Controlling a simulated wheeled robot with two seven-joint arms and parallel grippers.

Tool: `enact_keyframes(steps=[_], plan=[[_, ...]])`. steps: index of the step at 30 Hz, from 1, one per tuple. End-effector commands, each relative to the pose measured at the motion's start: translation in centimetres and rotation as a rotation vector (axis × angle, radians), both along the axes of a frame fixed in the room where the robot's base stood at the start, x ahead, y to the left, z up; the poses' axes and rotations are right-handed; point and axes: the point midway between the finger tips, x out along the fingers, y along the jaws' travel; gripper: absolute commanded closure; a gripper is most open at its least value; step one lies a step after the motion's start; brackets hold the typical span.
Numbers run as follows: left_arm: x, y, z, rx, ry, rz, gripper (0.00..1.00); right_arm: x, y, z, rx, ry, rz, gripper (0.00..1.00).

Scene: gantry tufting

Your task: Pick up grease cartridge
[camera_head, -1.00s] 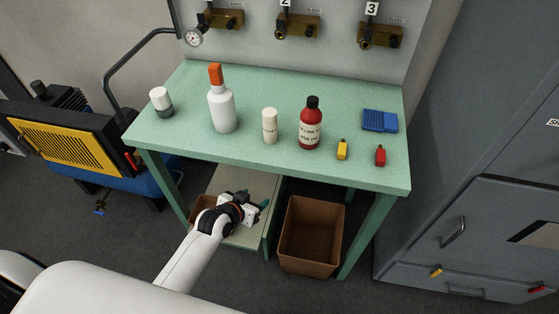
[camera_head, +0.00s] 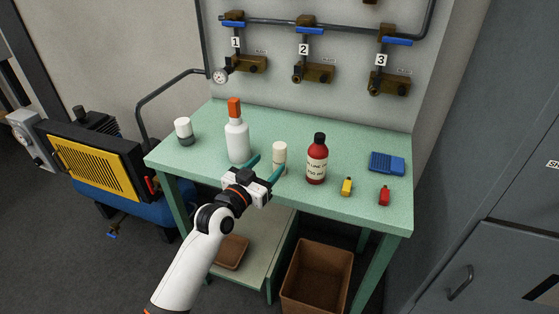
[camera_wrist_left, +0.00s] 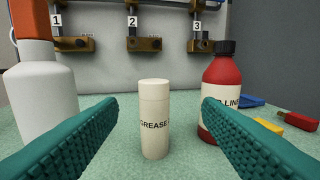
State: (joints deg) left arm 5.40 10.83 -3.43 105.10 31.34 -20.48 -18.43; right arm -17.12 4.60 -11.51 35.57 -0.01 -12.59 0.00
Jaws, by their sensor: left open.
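The grease cartridge (camera_head: 279,158) is a small cream cylinder standing upright on the green table, between a white bottle and a red bottle. In the left wrist view the grease cartridge (camera_wrist_left: 154,120) shows its "GREASE" label and stands centred beyond the fingers. My left gripper (camera_head: 265,165) is open at the table's front edge, its green fingers pointing towards the cartridge. In the left wrist view the open fingers (camera_wrist_left: 160,135) lie to either side, with the cartridge between them in the picture; no contact shows. My right gripper is not in view.
The white bottle with orange cap (camera_head: 237,142) stands left of the cartridge, the red bottle (camera_head: 317,160) right. A yellow item (camera_head: 347,187), a red item (camera_head: 385,196) and a blue case (camera_head: 387,163) lie farther right. A white-and-grey jar (camera_head: 184,131) stands far left. Numbered valves line the wall.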

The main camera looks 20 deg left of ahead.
Motion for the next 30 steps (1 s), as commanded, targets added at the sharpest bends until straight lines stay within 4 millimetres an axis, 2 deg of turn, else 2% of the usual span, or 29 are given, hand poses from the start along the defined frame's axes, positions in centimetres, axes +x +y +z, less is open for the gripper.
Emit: enact_keyframes(steps=[1,6,13,21,30], plan=[[1.1,-0.2,0.2,-0.003,0.0,0.0,0.41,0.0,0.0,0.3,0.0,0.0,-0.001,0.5],[3.6,-0.8,0.1,-0.002,0.001,0.0,0.41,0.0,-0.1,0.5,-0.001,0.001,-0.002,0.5],[5.3,-1.1,0.2,-0.001,0.002,-0.001,0.41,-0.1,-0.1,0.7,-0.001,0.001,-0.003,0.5],[9.1,-1.5,0.4,-0.001,0.002,-0.001,0.41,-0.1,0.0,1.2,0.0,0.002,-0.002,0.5],[9.7,-1.7,0.4,-0.001,0.002,-0.001,0.41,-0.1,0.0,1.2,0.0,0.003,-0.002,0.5]])
